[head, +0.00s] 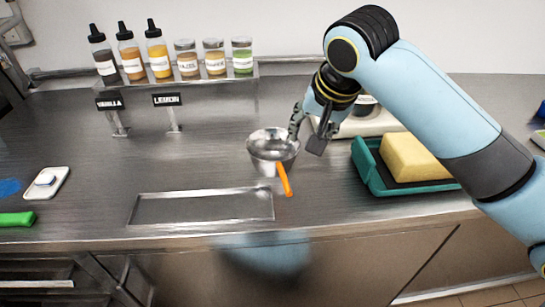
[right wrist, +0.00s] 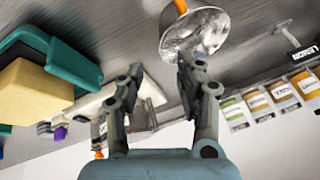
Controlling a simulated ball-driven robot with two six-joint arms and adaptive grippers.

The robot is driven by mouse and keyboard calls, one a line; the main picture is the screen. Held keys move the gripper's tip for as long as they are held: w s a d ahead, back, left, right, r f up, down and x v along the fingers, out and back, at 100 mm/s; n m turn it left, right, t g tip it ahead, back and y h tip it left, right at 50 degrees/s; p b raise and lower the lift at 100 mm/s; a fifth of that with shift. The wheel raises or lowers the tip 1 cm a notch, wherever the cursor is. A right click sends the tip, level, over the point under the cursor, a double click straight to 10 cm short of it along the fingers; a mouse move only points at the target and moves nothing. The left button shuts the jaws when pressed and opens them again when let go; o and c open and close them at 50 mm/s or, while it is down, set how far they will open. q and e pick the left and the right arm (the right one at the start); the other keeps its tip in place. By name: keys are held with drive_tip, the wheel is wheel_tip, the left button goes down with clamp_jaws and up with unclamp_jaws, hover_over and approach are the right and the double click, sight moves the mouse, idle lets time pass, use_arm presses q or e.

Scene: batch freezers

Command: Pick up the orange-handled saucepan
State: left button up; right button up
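The saucepan (head: 272,148) is a shiny metal pan with an orange handle (head: 284,179). It stands on the steel counter left of my right gripper, its handle pointing toward the counter's front edge. My right gripper (head: 309,133) is open and empty, close beside the pan's right side. In the right wrist view the gripper's fingers (right wrist: 160,70) are spread apart. The pan (right wrist: 205,35) shows there past the tip of the right-hand finger, outside the gap, with part of its handle (right wrist: 181,6) at the top edge. I cannot tell whether that finger touches the pan. My left gripper is not in view.
A teal tray (head: 368,170) with a yellow block (head: 412,158) stands right of the pan. A pale appliance (head: 376,126) is behind my gripper. A bottle rack (head: 215,83) stands at the back left. A recessed steel panel (head: 200,208) lies front left.

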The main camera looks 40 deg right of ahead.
sight(296, 149)
drive_tip(key=x, duration=1)
drive_tip(key=shift+w+d+f, duration=0.1)
drive_tip(key=shift+w+f, duration=0.1)
drive_tip(key=shift+w, duration=0.25)
clamp_jaws()
drive_tip(key=shift+r, duration=0.1)
